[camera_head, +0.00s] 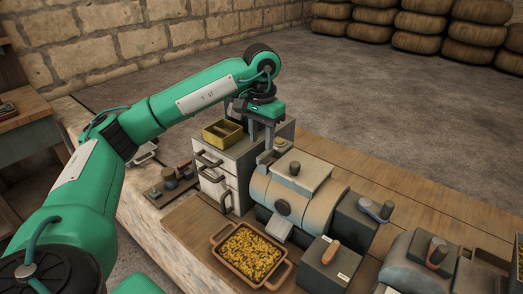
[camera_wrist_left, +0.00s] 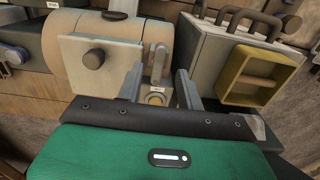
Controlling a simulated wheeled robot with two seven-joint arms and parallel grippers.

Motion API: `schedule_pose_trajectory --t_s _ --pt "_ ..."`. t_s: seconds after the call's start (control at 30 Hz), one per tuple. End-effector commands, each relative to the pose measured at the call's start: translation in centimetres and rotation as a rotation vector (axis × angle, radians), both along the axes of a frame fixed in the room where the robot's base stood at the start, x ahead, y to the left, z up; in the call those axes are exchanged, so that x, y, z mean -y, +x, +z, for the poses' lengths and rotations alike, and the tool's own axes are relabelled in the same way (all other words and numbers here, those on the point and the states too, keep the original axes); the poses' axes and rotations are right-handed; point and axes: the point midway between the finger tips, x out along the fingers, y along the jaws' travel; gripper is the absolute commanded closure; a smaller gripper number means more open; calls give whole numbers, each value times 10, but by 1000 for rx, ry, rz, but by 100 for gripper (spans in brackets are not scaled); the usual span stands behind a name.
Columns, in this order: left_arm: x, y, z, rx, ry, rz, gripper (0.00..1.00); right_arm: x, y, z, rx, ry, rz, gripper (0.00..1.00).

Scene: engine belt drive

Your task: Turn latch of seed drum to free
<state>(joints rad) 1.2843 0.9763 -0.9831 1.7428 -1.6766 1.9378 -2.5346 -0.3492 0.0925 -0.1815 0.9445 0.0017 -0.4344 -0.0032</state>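The seed drum (camera_head: 285,200) is a beige, rust-streaked cylinder with a pale lid and dark knob. It also shows in the left wrist view (camera_wrist_left: 115,25). At its far side is the latch (camera_wrist_left: 158,63), a short grey metal lever beside a round yellowish button or pivot (camera_wrist_left: 155,97). My left gripper (camera_head: 262,136) comes down from above at the drum's far end. In the left wrist view its two fingers (camera_wrist_left: 160,88) are well apart, with the latch area showing between them. I cannot tell whether either finger touches it. My right gripper is not in view.
A grey drawer cabinet (camera_head: 241,158) stands close to the left gripper, with a yellow tray (camera_head: 222,133) on top. A tray of yellow grain (camera_head: 215,236) and a grey box with a wooden handle (camera_head: 325,268) stand in front of the drum.

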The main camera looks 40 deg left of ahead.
Motion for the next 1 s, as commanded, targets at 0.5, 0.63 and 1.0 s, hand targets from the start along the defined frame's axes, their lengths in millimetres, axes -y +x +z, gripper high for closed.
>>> schedule_pose_trajectory --t_s 0.5,0.63,1.0 --pt "0 0 81 3 1 -1 63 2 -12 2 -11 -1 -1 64" --pt "0 0 85 1 0 -1 63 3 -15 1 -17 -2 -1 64" --pt "0 0 86 1 0 -1 63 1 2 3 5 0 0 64"
